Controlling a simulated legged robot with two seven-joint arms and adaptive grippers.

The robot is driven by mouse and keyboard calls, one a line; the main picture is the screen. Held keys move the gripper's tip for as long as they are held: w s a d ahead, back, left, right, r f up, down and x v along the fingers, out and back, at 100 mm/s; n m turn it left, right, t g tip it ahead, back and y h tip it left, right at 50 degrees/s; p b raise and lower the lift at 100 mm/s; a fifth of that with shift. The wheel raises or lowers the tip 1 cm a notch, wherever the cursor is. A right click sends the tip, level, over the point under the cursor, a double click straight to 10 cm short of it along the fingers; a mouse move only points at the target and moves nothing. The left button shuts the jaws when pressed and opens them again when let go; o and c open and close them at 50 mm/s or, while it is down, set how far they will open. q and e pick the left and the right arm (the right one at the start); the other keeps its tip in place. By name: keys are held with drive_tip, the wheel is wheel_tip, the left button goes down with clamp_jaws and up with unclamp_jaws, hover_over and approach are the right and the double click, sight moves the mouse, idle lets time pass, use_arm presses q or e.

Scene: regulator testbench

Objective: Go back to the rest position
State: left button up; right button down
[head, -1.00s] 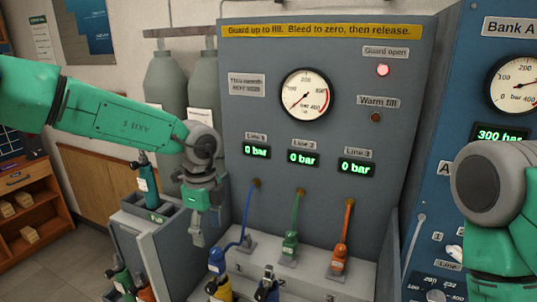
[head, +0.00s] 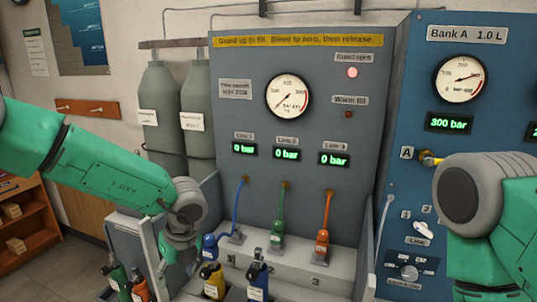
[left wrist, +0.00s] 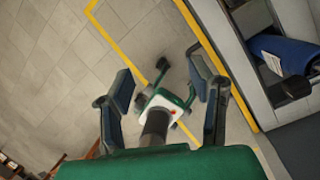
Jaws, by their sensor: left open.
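My left arm comes in from the left in the head view, bent down at the grey wrist joint. My left gripper (head: 178,256) hangs low in front of the fill station, left of the hose ends. In the left wrist view its two fingers (left wrist: 168,98) are spread apart, with nothing held between them. My right arm shows at the right edge of the head view in front of the blue panel. My right gripper is out of view.
The grey fill panel (head: 230,115) has blue (head: 236,210), green (head: 279,215) and orange (head: 325,220) hoses. Small cylinders, including a yellow one (head: 212,281), stand close to my left gripper. Grey tanks (head: 162,105) stand behind. The blue panel (head: 400,115) is right.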

use_arm(q)
drive_tip(key=s+a+f+m+t+y+b, duration=0.1)
drive_tip(key=s+a+f+m+b, duration=0.2)
drive_tip(key=f+m, duration=0.45)
drive_tip(key=s+a+f+m+t+b, duration=0.1)
drive_tip(key=s+f+m+t+b, duration=0.1)
drive_tip(key=s+f+m, duration=0.4)
drive_tip(key=s+a+f+m+t+y+b, duration=0.1)
drive_tip(key=s+a+f+m+b, duration=0.15)
drive_tip(key=f+m, duration=0.7)
drive_tip(key=s+f+m+g+h+b, duration=0.2)
drive_tip(key=s+f+m, duration=0.3)
drive_tip(key=s+m, duration=0.6)
drive_tip(key=s+f+m+g+h+b, duration=0.2)
drive_tip(key=s+f+m+b, duration=0.3)
drive_tip(key=s+m, duration=0.6)
drive_tip(key=shift+s+a+f+h, duration=0.15)
drive_tip(key=shift+s+a+h, duration=0.3)
drive_tip(key=shift+s, duration=0.35)
drive_tip(key=shift+w, duration=0.15)
